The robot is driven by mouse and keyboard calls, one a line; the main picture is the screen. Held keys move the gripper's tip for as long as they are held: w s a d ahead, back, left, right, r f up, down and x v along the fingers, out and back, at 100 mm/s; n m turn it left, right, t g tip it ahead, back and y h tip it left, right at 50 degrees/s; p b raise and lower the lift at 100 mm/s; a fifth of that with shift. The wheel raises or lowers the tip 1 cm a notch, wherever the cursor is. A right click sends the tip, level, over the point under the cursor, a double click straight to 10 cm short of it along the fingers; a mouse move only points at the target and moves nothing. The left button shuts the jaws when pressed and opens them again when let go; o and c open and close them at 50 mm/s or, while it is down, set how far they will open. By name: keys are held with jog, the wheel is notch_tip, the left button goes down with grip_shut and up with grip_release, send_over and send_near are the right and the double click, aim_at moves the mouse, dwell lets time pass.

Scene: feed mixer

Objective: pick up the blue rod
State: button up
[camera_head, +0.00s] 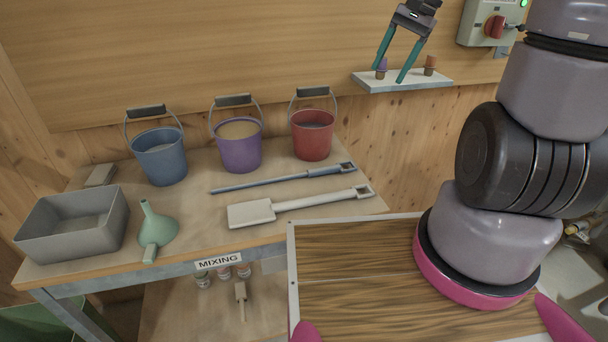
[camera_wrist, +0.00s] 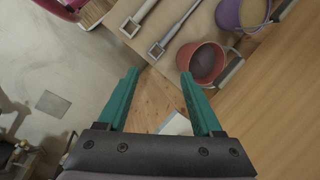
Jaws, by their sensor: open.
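The blue rod (camera_head: 280,179) lies flat on the mixing bench, in front of the buckets, with a square loop at its right end. In the wrist view the rod (camera_wrist: 177,27) shows at the top, its loop end nearest me. My gripper (camera_head: 389,73) is high at the upper right, in front of the wooden wall. Its teal fingers are apart with nothing between them. In the wrist view my gripper (camera_wrist: 159,74) is also open and empty, well apart from the rod.
A pale paddle (camera_head: 300,205) lies in front of the rod. Blue (camera_head: 161,158), purple (camera_head: 238,148) and red (camera_head: 313,138) buckets stand behind it. A grey tub (camera_head: 60,236) and green funnel (camera_head: 157,229) are left. A small shelf (camera_head: 405,82) with two stoppers is on the wall.

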jog(key=w+f+m+g+y, duration=0.2)
jog(key=f, duration=0.5)
jog(key=w+f+m+g+y, duration=0.1)
jog(key=w+f+y, duration=0.15)
jog(key=f, duration=0.45)
jog(key=m+y, duration=0.5)
send_near(331, 167)
jog(key=x, duration=0.4)
jog(key=shift+f, duration=0.25)
jog(key=x, duration=0.5)
jog(key=shift+w+a+f, duration=0.1)
jog(key=shift+a+f, duration=0.1)
jog(key=shift+a, duration=0.2)
grip_shut()
